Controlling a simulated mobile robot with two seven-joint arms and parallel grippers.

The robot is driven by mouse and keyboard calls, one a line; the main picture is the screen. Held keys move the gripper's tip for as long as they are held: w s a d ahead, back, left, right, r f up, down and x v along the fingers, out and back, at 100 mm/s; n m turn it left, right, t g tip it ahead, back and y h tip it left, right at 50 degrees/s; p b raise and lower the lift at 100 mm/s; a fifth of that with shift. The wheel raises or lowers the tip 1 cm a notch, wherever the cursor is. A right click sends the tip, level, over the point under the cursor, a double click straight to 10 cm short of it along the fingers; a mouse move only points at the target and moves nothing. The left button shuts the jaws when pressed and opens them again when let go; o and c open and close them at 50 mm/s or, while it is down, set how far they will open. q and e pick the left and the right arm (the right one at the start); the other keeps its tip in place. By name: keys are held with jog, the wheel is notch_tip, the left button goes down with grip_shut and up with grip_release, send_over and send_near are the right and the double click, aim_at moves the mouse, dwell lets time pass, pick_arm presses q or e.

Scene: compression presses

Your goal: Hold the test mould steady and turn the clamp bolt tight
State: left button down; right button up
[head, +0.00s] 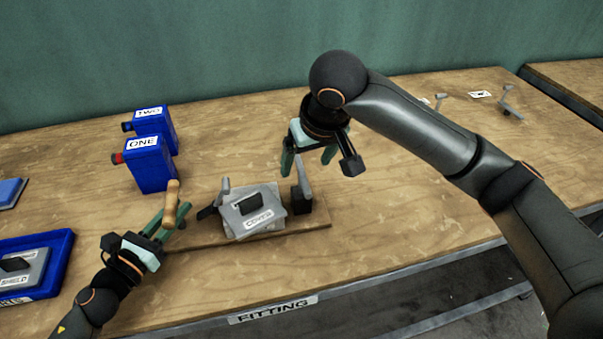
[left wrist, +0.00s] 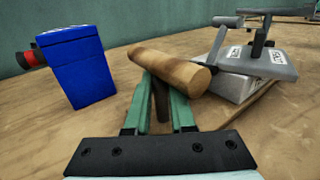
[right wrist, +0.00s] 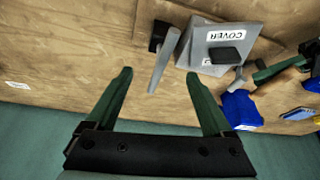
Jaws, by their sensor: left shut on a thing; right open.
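A grey block with a plate labelled COVER (head: 258,217) and a black grip on top sits on a wooden board (head: 318,222); I take it for the test mould. A clamp with a grey lever and black base (head: 301,200) stands at its right side, and another grey lever (head: 225,187) rises at its left. My left gripper (head: 167,217) is shut on a wooden-handled tool (left wrist: 172,72), left of the block and apart from it. The tool's dark shaft is partly hidden between the fingers. My right gripper (head: 308,160) is open and empty, above and behind the right clamp (right wrist: 164,62).
Two blue containers labelled ONE (head: 150,168) and TWO (head: 156,122) stand behind the left gripper. A blue tray (head: 62,262) holding a plate labelled SHIELD is at the left. Small parts (head: 508,105) lie far right. The table right of the board is clear.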

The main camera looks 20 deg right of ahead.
aim_at(304, 172)
jog(key=x, duration=0.7)
jog(key=shift+w+f, duration=0.1)
jog(key=shift+f, duration=0.1)
grip_shut()
dwell(0.5)
jog(key=shift+d, duration=0.1)
dwell(0.4)
